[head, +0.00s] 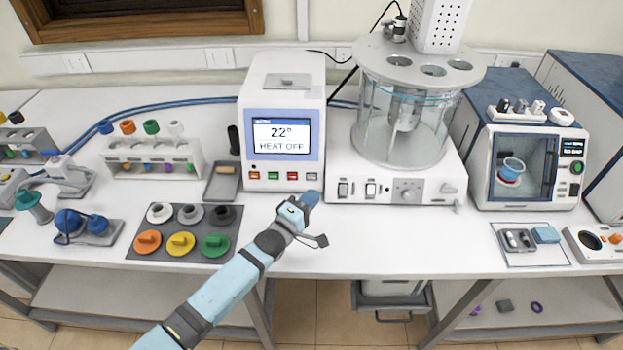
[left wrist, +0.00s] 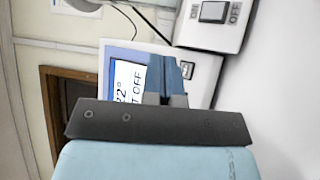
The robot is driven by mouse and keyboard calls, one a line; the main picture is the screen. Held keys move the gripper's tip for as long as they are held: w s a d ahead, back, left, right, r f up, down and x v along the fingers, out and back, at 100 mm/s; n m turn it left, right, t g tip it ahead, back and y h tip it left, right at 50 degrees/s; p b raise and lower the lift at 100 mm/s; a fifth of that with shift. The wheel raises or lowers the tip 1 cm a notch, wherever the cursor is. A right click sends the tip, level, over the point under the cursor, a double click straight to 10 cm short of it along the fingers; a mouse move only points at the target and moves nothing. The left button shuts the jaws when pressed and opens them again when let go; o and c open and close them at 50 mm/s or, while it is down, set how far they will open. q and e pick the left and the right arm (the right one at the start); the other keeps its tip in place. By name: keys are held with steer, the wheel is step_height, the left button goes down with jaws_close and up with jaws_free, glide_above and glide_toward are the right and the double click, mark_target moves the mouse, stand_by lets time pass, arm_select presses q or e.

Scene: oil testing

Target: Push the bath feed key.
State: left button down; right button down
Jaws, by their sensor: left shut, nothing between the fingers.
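My left gripper (head: 311,197) is shut and empty. It is in front of the lower right corner of the white control unit (head: 283,85), whose screen (head: 281,136) reads 22° HEAT OFF. A row of small keys, green, red and others, runs under the screen; the rightmost key (head: 311,176) is just above my fingertips. No key label is legible, so I cannot tell which is the bath feed key. In the left wrist view my closed fingers (left wrist: 168,75) cover part of the screen and the key row. Contact with a key cannot be told. My right gripper is not in view.
A glass bath (head: 402,125) on a white base with rocker switches (head: 344,190) stands close on the right. A grey mat (head: 228,213) with coloured knobs lies to the left. A small tray (head: 222,182) is beside the unit. The table front is clear around my gripper.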

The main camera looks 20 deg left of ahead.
mark_target(312, 177)
arm_select(q)
steer(key=w+f+b, duration=0.1)
steer(key=w, duration=0.1)
steer(key=w+a+f+b, duration=0.1)
steer(key=w+b, duration=0.1)
steer(key=w+f+b, duration=0.1)
steer(key=w, duration=0.1)
steer(key=shift+a+b, duration=0.35)
steer(key=shift+w+a, duration=0.15)
steer(key=shift+w, duration=0.4)
stand_by(0.6)
steer(key=shift+w+f+b, duration=0.1)
steer(key=shift+b, duration=0.3)
stand_by(0.3)
steer(key=shift+w+a, duration=0.15)
steer(key=shift+w, duration=0.1)
steer(key=shift+f, duration=0.1)
stand_by(0.4)
